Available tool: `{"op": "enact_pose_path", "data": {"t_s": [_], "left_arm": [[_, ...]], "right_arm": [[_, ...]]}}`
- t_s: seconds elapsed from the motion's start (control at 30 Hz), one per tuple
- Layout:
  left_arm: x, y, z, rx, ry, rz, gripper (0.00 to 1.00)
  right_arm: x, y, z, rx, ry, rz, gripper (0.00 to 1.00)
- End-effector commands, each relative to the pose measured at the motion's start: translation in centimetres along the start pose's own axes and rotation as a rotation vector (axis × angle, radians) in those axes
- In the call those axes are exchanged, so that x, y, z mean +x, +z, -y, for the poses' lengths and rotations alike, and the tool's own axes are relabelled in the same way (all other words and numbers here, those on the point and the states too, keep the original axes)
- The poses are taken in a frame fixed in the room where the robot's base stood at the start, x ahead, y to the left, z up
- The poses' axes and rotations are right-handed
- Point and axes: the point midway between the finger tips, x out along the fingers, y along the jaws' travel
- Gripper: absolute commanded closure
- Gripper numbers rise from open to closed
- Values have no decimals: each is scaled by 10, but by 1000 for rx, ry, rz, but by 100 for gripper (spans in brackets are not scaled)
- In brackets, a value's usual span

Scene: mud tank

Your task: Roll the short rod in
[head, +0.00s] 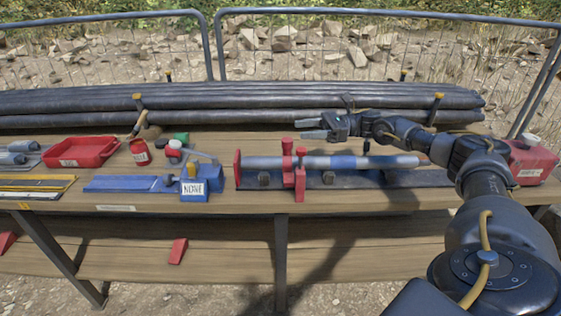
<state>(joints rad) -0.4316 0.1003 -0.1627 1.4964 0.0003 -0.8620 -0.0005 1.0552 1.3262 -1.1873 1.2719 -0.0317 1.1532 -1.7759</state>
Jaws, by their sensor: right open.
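A grey rod with blue bands (345,162) lies level, left to right, above a dark base (400,178) on the workbench. A red upright plate (237,168) stands at its left end, and a red clamp-like fitting (300,172) stands around or against its left part; which one I cannot tell. Whether this is the task's short rod is not clear. My right gripper (309,129) is open and empty. Its fingers point left, above and behind the rod in the picture, apart from it. My left gripper is out of view.
Long dark pipes (230,104) lie along the bench's back. A blue device (195,187) labelled "NONE", a red tray (82,152) and a red can (140,151) stand left. A red box (531,162) stands right. Bare wood (215,146) shows between them.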

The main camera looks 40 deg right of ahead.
Motion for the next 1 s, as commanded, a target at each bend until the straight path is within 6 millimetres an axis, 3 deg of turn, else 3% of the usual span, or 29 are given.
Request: {"op": "enact_pose_path", "data": {"t_s": [0.03, 0.2, 0.53, 1.0], "left_arm": [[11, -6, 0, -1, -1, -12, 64], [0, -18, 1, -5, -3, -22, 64], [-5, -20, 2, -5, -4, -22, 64], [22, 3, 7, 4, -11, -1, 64]], "right_arm": [[0, -25, 0, 0, 0, 0, 46], [1, -40, 0, -1, 1, 0, 46], [6, -39, 0, 0, 3, 1, 46], [69, -39, 0, 0, 2, 2, 46]]}}
